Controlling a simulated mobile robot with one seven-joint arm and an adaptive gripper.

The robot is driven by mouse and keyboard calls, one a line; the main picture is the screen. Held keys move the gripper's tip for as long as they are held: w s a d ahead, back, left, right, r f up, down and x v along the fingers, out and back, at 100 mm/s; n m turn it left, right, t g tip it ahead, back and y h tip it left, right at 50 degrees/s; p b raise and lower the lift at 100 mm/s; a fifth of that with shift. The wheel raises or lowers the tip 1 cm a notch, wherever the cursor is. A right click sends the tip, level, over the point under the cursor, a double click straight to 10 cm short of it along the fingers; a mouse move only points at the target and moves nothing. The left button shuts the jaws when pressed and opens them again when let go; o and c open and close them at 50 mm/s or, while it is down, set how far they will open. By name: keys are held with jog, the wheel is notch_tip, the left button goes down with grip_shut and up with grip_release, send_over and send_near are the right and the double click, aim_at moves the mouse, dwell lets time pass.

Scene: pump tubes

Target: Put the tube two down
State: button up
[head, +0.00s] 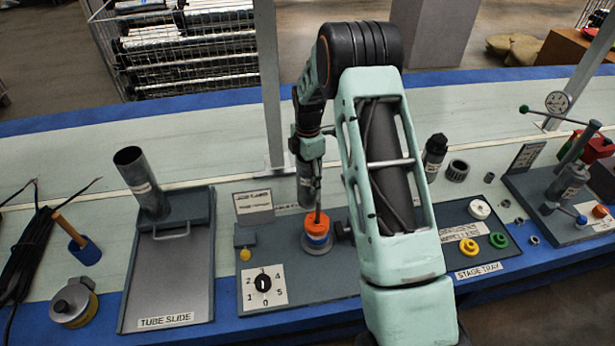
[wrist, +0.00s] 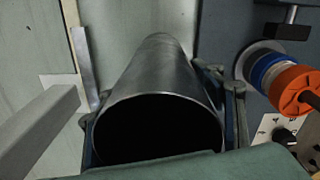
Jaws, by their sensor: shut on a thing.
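My gripper (head: 308,178) is shut on a grey metal tube (head: 305,192), partly hidden behind the arm in the head view. In the wrist view the held tube (wrist: 160,72) points away from the camera, its dark open end close up, with my gripper's fingers (wrist: 165,112) on both sides. A second grey tube (head: 141,180) leans in the tube slide (head: 173,282), with a pale label on it. I cannot read a number on either tube. Whether the held tube's far end touches anything is unclear.
An orange and blue ringed stack (head: 317,238) with a thin rod stands right beside the held tube. A numbered dial (head: 264,285) is in front of it. The stage tray (head: 477,235) with coloured rings lies right. The pale bench behind is mostly clear.

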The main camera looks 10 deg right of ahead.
jog(key=shift+r, duration=0.15)
jog(key=o, duration=1.5)
notch_tip(320, 180, up, 12)
jog(key=shift+p, duration=0.3)
jog(key=shift+d, duration=0.15)
